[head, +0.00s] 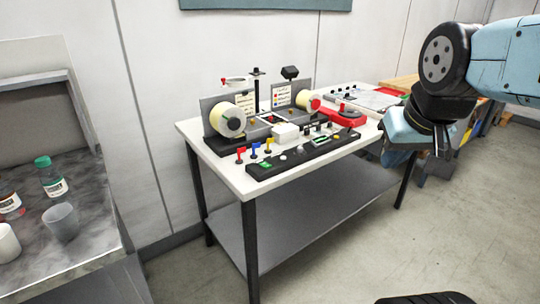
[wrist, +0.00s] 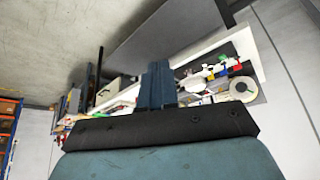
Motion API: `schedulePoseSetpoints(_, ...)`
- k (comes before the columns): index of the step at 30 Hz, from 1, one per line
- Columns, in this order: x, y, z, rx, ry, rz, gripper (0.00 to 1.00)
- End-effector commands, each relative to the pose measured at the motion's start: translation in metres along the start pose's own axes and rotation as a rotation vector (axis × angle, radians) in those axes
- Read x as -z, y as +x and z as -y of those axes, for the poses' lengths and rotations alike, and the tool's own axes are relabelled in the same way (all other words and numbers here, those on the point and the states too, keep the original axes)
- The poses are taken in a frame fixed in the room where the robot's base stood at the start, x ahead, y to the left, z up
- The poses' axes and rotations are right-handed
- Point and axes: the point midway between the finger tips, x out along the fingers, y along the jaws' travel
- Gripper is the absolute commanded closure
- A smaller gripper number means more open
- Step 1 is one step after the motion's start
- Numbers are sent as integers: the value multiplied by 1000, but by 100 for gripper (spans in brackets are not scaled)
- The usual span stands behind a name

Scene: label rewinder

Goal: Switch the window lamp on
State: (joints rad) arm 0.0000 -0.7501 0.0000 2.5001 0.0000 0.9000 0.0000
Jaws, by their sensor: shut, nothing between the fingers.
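The label rewinder (head: 262,105) stands on a white-topped table, with two cream rolls and a small dark window area between them. A black control strip (head: 300,156) runs along its front, with a green rocker switch (head: 265,165), small red, yellow and blue levers (head: 255,151) and several knobs. I cannot tell which control belongs to the window lamp, or whether the lamp is lit. My gripper (wrist: 158,84) is shut and empty in the wrist view. In the head view my arm's end hangs to the right of the table, apart from the rewinder; its fingertips are hard to make out.
The white table (head: 226,180) has a grey lower shelf. A red device (head: 340,115) sits right of the rewinder. At the left, a grey bench (head: 92,232) holds a green-capped bottle (head: 51,178) and cups. Open floor lies in front of the table.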

Motion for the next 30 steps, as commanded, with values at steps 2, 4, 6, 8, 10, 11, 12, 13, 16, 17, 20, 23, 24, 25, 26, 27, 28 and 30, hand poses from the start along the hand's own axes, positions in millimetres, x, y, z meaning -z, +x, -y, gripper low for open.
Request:
schedulePoseSetpoints(2, 0, 0, 0, 0, 0, 0, 100)
schedulePoseSetpoints(4, 2, 0, 0, 0, -2, 1, 100)
schedulePoseSetpoints(6, 7, 0, 2, 0, -11, 5, 100)
schedulePoseSetpoints(8, 14, 2, 4, 0, -24, 13, 100)
schedulePoseSetpoints(10, 28, 5, 13, 1, -49, 25, 100)
schedulePoseSetpoints(11, 34, 7, 16, 2, -61, 31, 100)
schedulePoseSetpoints(12, 44, 10, 20, 4, -78, 40, 100)
schedulePoseSetpoints(13, 52, 13, 23, 5, -93, 47, 100)
schedulePoseSetpoints(16, 79, 23, 35, 12, -144, 70, 100)
schedulePoseSetpoints(17, 87, 27, 39, 15, -159, 77, 100)
schedulePoseSetpoints(20, 113, 41, 53, 26, -210, 99, 100)
schedulePoseSetpoints(23, 137, 57, 69, 41, -261, 120, 100)
schedulePoseSetpoints(24, 146, 64, 76, 48, -280, 129, 100)
schedulePoseSetpoints(25, 153, 70, 81, 53, -294, 135, 100)
schedulePoseSetpoints(26, 160, 76, 86, 59, -309, 142, 100)
schedulePoseSetpoints(27, 168, 84, 93, 67, -330, 151, 100)
schedulePoseSetpoints(28, 174, 90, 98, 73, -344, 158, 100)
schedulePoseSetpoints(30, 188, 106, 111, 89, -376, 172, 100)
